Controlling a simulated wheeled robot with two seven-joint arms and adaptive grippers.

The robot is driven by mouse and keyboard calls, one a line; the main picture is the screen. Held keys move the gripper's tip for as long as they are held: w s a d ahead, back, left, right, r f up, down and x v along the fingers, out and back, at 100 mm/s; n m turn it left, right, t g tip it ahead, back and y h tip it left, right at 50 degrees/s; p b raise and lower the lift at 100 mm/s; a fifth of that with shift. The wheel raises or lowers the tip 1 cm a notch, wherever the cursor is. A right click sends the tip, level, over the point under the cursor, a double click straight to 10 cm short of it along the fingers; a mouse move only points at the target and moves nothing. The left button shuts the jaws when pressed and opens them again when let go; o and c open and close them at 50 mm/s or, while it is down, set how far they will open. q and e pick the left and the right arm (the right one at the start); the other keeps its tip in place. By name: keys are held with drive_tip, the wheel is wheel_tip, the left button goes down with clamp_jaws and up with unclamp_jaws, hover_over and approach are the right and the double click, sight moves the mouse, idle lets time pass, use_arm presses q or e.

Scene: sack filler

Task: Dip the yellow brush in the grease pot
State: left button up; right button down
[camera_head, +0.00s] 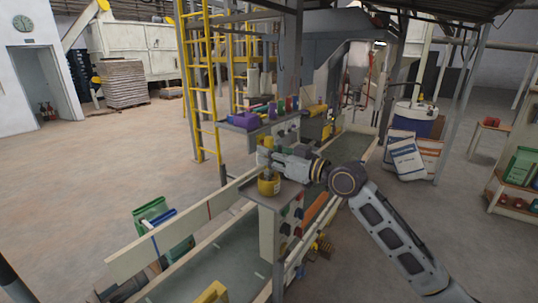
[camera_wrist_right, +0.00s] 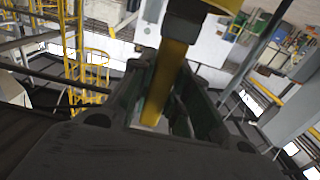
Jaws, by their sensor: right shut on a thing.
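My right gripper (camera_head: 265,158) reaches in from the right, just above the yellow grease pot (camera_head: 269,185). The pot stands on a small grey ledge on top of a control cabinet. In the right wrist view, the fingers of my right gripper (camera_wrist_right: 160,95) are shut on the yellow brush (camera_wrist_right: 165,75), whose handle runs between them. My left gripper is not in view.
The cabinet (camera_head: 268,232) carries coloured buttons on its right side. A long trough with pale side boards (camera_head: 170,243) runs past it. A second ledge behind holds a purple box (camera_head: 246,120). A yellow ladder (camera_head: 201,85) rises behind left. Sacks (camera_head: 407,160) lean at right.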

sight(269, 137)
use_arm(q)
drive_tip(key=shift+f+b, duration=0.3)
use_arm(e)
drive_tip(key=shift+f, duration=0.45)
idle(0.8)
use_arm(q)
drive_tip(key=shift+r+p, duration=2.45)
drive_tip(key=shift+p, duration=0.05)
use_arm(e)
drive_tip(key=shift+r, duration=3.6)
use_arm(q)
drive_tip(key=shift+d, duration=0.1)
